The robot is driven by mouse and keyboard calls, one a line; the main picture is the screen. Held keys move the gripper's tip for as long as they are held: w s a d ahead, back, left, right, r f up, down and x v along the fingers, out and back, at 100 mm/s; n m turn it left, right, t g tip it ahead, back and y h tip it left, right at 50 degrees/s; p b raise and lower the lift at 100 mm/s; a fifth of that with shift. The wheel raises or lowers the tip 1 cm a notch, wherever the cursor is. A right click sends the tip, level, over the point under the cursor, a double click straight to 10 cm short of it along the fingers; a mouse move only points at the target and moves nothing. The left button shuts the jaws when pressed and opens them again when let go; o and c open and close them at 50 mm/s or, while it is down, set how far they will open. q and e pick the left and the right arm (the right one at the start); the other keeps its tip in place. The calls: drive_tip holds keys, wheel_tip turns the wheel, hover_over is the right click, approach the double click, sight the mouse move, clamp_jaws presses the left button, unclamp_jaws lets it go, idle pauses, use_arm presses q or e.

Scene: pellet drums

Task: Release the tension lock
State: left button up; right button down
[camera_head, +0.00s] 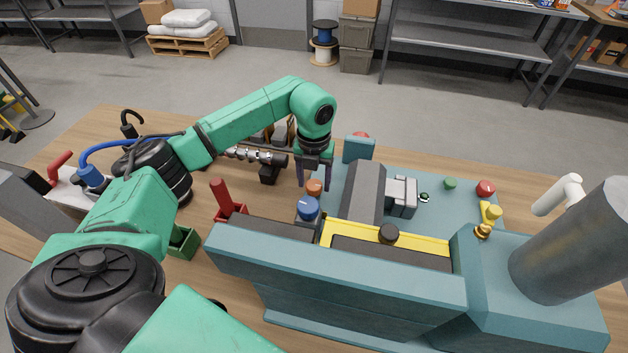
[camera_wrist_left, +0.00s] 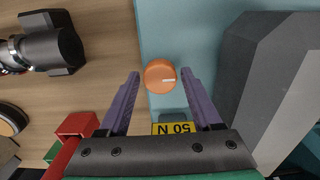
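A round orange knob (camera_head: 314,187) with a white mark stands on the left edge of the teal machine (camera_head: 335,275). It also shows in the wrist view (camera_wrist_left: 160,78), above a yellow "50 N" label (camera_wrist_left: 173,128). No part is labelled as the tension lock, so I cannot tell which one it is. My left gripper (camera_head: 314,178) points down over the knob, its two purple fingers apart. In the wrist view the fingertips (camera_wrist_left: 160,74) lie on either side of the knob; contact is not visible. My right gripper is not in view.
A red handle (camera_head: 222,196) rises to the left. A grey block (camera_head: 362,192) stands close on the right. A yellow plate with a black knob (camera_head: 388,234) lies nearer. The table (camera_head: 80,140) has free room at back left.

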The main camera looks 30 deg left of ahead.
sight(314, 184)
use_arm(q)
drive_tip(key=shift+o, duration=0.3)
drive_tip(key=shift+s, duration=0.1)
wheel_tip(314, 184, up, 15)
drive_tip(key=b, duration=0.1)
drive_tip(key=shift+f+b, duration=0.2)
drive_tip(key=shift+b, duration=0.15)
